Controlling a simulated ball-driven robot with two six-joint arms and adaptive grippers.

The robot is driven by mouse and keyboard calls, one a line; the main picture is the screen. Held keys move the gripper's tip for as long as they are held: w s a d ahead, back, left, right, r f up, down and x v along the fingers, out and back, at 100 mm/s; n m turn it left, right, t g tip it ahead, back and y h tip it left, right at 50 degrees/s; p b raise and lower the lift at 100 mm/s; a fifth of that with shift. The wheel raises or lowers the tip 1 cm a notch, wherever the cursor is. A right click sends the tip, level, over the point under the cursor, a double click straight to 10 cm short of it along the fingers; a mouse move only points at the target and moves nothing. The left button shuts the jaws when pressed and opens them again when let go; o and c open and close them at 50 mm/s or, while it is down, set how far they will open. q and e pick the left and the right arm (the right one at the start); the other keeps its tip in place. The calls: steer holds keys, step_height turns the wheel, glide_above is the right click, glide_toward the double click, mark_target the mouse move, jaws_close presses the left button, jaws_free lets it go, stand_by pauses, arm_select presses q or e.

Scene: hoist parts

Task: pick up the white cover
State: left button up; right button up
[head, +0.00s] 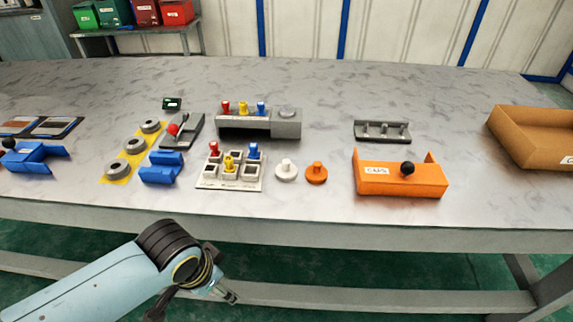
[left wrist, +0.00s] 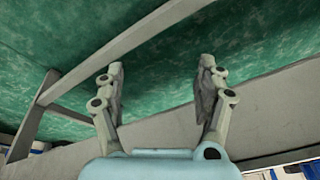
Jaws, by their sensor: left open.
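The white cover (head: 286,171) is a round disc with a knob on top. It lies on the table near the front edge, between the white block tray (head: 203,185) and an orange cover (head: 316,174) of like shape. My left gripper (head: 228,295) is in front of the table, apart from the cover and nearer to me than the front edge. In the left wrist view my left gripper (left wrist: 162,75) is open, with nothing between its fingers. The white cover does not show in that view. My right gripper is not in view.
A grey block with colored pegs (head: 258,122) stands behind the cover. An orange holder with a black knob (head: 400,178) stands to the right. Blue brackets (head: 161,168) and a yellow strip with grey rings (head: 118,178) lie to the left. A cardboard box (head: 520,155) is far right.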

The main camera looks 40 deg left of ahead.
arm_select(q)
steer(key=w+r+p, duration=0.1)
steer(key=w+r, duration=0.2)
steer(key=r, duration=0.8)
step_height(320, 180, up, 11)
steer(key=n+y+p, duration=0.2)
steer(key=n, duration=0.8)
glide_above(286, 161)
steer(key=s+d, duration=0.2)
steer(key=d, duration=0.1)
steer(key=x, duration=0.4)
steer(key=shift+w+f+b, duration=0.25)
steer(key=shift+f+b, duration=0.05)
steer(key=shift+b, duration=0.05)
steer(key=x, duration=0.5)
steer(key=shift+s+a, duration=0.25)
steer(key=shift+s, duration=0.1)
steer(key=shift+w+a+f, duration=0.1)
steer(key=shift+w+f, duration=0.05)
steer(key=shift+f, duration=0.35)
steer(key=shift+t, duration=0.3)
steer(key=c, duration=1)
